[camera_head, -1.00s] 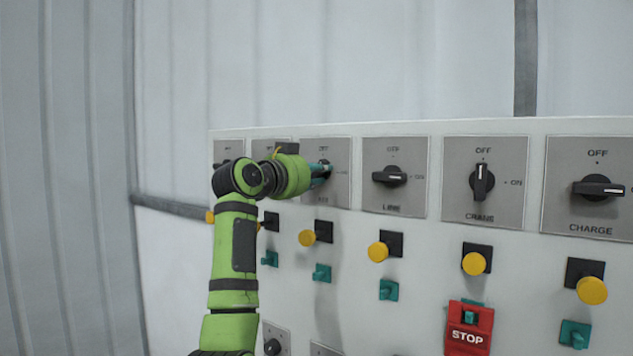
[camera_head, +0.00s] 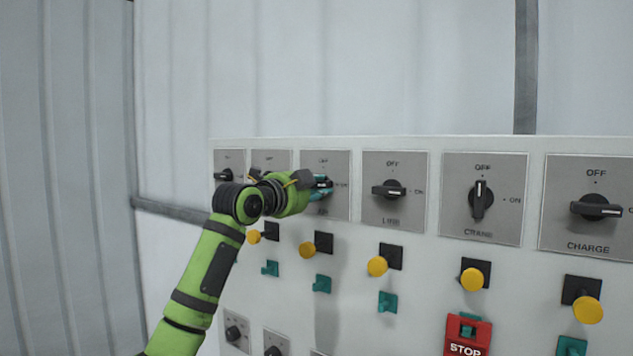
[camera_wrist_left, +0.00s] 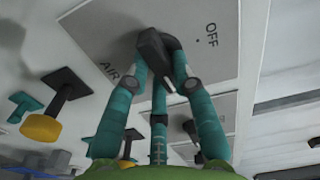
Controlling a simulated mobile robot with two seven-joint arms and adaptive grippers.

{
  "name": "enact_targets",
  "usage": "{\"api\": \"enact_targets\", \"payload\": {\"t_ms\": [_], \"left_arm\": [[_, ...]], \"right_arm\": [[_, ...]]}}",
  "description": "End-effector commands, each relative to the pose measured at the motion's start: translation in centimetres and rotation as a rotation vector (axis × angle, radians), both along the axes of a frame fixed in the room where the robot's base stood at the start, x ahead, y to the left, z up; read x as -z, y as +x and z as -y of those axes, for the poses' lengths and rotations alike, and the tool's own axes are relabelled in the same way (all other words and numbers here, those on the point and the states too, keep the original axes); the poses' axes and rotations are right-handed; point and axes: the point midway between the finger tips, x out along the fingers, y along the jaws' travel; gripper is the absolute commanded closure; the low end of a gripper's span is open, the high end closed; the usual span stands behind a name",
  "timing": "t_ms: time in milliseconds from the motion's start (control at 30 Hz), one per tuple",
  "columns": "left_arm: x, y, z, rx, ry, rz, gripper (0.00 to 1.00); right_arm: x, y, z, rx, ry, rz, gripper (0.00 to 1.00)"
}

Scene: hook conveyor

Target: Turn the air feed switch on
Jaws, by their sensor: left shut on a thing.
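The air feed switch is a black rotary knob (camera_wrist_left: 151,46) on a grey plate (camera_wrist_left: 95,30) marked OFF and AIR in the left wrist view. The teal fingers of my left gripper (camera_wrist_left: 158,78) are closed around the knob's handle. The handle's white mark points away from OFF, toward the picture's bottom. In the head view my left gripper (camera_head: 322,186) is at the third plate from the left (camera_head: 337,158), its fingers partly covering the knob. The knob lies about level there, toward the ON side. My right gripper is not in view.
Similar switches stand to the right: LINE (camera_head: 389,190), CRANE (camera_head: 478,199) and CHARGE (camera_head: 596,206). Below are yellow buttons (camera_head: 377,266), teal parts (camera_head: 388,302) and a red STOP unit (camera_head: 468,336). The wall above the panel is clear.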

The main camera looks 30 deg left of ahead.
Motion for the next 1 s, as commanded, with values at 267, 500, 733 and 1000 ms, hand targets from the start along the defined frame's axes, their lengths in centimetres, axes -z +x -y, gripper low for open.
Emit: {"api": "enact_targets", "payload": {"t_ms": [267,500,733,1000], "left_arm": [[0.25,0.08,0.04,0.002,0.096,0.007,1.0],[0.35,0.08,0.09,0.004,0.121,0.011,1.0],[0.38,0.08,0.09,0.003,0.122,0.011,1.0],[0.29,0.06,0.06,0.002,0.12,0.013,0.51]], "right_arm": [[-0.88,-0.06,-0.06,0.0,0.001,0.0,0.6],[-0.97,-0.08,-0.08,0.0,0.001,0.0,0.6],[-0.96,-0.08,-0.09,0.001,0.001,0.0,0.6],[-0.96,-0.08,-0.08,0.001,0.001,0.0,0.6]]}}
